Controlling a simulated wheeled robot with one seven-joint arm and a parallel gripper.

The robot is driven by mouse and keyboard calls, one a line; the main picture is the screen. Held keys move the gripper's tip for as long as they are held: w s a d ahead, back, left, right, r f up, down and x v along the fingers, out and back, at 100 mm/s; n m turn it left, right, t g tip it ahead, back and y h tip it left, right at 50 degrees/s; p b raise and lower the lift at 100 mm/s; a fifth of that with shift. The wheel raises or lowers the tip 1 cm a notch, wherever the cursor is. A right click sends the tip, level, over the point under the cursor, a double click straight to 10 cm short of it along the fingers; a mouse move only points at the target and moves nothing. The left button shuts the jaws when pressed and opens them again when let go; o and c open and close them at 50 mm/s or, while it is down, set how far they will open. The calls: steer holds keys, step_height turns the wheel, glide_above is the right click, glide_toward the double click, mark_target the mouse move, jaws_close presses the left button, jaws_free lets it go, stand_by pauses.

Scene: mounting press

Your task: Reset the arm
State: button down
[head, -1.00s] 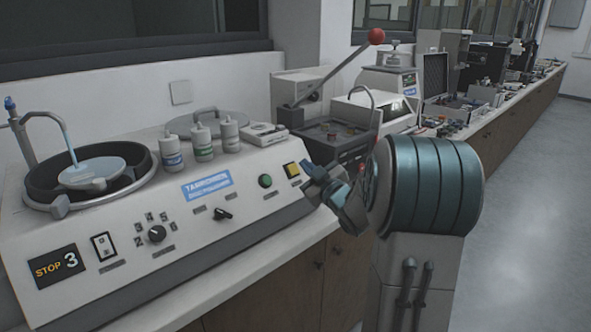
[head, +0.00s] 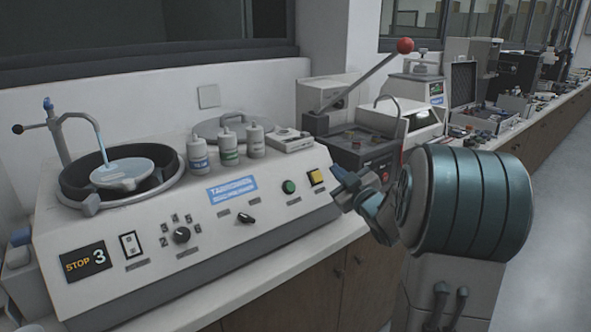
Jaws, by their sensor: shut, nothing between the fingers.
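My gripper (head: 352,192) is at the right of the middle in the head view, at the end of my folded teal arm. It hangs in front of the bench edge, close to the right end of the polishing machine (head: 150,262). The fingers look closed and hold nothing. I cannot tell the exact gap between the gripper and the machine. The arm hides part of the bench front and the cabinet behind it.
The machine has a round basin (head: 75,190), several bottles (head: 228,150) and a panel with a yellow button (head: 316,177). A press with a red-knobbed lever (head: 365,76) stands behind the gripper. The floor (head: 545,230) at right is clear.

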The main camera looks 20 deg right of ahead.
steer(key=s+a+f+m+g+p, duration=0.1)
steer(key=s+a+g, duration=0.4)
steer(key=s, duration=0.5)
steer(key=s+a+f+m+g+h+p, duration=0.1)
steer(key=s+a+m+g+p, duration=0.3)
steer(key=s, duration=0.6)
steer(key=s+a+f+m+g+h+p, duration=0.1)
steer(key=s+a+m+g+p, duration=0.1)
steer(key=s+a+g, duration=0.5)
steer(key=s+a+p, duration=0.1)
steer(key=s+a, duration=0.2)
steer(key=s, duration=0.1)
steer(key=shift+f+m+g+p, duration=0.25)
steer(key=shift+m+g+p, duration=0.05)
steer(key=shift+p, duration=0.05)
